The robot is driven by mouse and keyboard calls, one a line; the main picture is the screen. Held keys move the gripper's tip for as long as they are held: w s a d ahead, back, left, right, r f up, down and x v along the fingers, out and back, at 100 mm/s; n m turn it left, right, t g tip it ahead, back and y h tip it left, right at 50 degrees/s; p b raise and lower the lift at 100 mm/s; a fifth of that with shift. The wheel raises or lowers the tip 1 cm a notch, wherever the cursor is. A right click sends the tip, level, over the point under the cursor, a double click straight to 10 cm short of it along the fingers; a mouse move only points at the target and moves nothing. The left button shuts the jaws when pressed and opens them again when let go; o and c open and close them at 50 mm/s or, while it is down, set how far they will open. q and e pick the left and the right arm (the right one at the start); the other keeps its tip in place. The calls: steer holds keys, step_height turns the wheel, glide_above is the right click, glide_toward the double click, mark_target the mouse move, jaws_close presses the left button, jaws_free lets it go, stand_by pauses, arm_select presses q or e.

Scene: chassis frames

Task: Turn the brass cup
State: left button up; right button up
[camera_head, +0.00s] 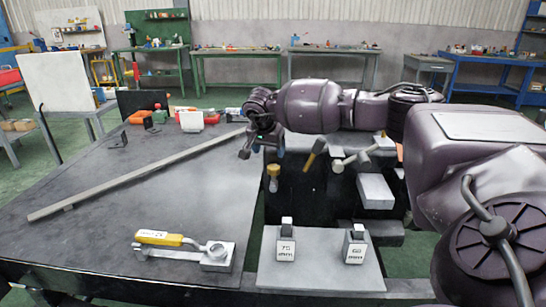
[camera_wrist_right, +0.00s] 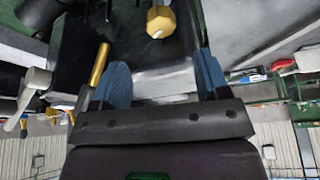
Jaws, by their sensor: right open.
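The brass cup (camera_head: 273,172) is a small yellow-brass knob-like piece at the upper left front of a black block (camera_head: 300,195). In the right wrist view the brass cup (camera_wrist_right: 160,20) is at the top, roughly centred between the fingers and beyond their tips. My right gripper (camera_head: 250,146) hangs above and left of the cup in the head view, near the table edge. Its blue fingers are apart in the right wrist view (camera_wrist_right: 162,68), with nothing between them. The cup appears untouched. My left gripper is not in view.
A brass-coloured handle (camera_head: 315,153) and a grey lever (camera_head: 350,160) stick out right of the cup. A grey table (camera_head: 110,215) with a long bar and a yellow-handled tool (camera_head: 160,238) lies left. Two labelled blocks stand on a grey plate (camera_head: 320,275) in front.

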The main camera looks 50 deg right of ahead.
steer(key=shift+v, duration=0.95)
steer(key=shift+f, duration=0.1)
